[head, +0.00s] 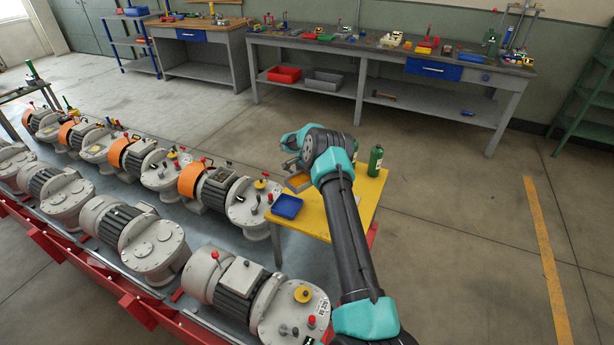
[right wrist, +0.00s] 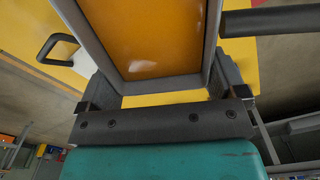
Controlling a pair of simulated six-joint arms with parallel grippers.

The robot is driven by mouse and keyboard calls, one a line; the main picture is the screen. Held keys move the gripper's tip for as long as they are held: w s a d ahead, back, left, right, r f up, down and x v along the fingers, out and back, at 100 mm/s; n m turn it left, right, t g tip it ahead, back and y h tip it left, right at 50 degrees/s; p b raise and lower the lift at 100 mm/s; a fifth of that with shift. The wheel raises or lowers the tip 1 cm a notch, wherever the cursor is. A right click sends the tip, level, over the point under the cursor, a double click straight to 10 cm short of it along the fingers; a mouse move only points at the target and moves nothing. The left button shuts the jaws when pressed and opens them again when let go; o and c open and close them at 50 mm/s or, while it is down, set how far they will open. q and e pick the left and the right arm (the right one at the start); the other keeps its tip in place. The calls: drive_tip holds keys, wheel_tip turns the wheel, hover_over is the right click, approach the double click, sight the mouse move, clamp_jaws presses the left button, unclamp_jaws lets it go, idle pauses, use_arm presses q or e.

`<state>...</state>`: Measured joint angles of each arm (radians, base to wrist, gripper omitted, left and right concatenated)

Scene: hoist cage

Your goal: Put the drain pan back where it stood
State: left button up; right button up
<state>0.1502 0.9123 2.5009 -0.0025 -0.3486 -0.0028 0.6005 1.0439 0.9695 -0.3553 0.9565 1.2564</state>
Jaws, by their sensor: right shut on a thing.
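The drain pan (head: 300,186) is a grey, shallow pan with amber liquid in it. It is at the yellow table's left part in the head view, partly hidden by my arm. In the right wrist view its grey rim (right wrist: 212,45) and amber inside fill the top middle. My right gripper (right wrist: 163,90) is shut on the pan's near end, with a finger at each side. In the head view the right gripper (head: 292,165) is mostly hidden behind my wrist. I cannot tell whether the pan touches the table. My left gripper is not in view.
The yellow table (head: 362,200) also holds a blue tray (head: 287,207) beside the pan and a green bottle (head: 375,161) at the right. Rows of grey motors (head: 150,245) stand close on the left. Open floor lies to the right. A dark bar (right wrist: 275,20) crosses the wrist view's top right.

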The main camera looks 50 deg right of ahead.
sight(308, 195)
drive_tip(key=m, duration=0.6)
drive_tip(key=shift+w+d+m, duration=0.15)
drive_tip(key=shift+d+m, duration=0.1)
drive_tip(key=shift+m, duration=0.05)
drive_tip(key=m, duration=0.6)
drive_tip(key=shift+w+d+m, duration=0.1)
drive_tip(key=shift+d+m, duration=0.1)
drive_tip(key=shift+m, duration=0.1)
drive_tip(key=shift+f, duration=0.15)
drive_tip(key=shift+f, duration=4.45)
drive_tip(key=shift+f, duration=0.4)
drive_tip(key=o, duration=0.8)
drive_tip(key=shift+r, duration=0.1)
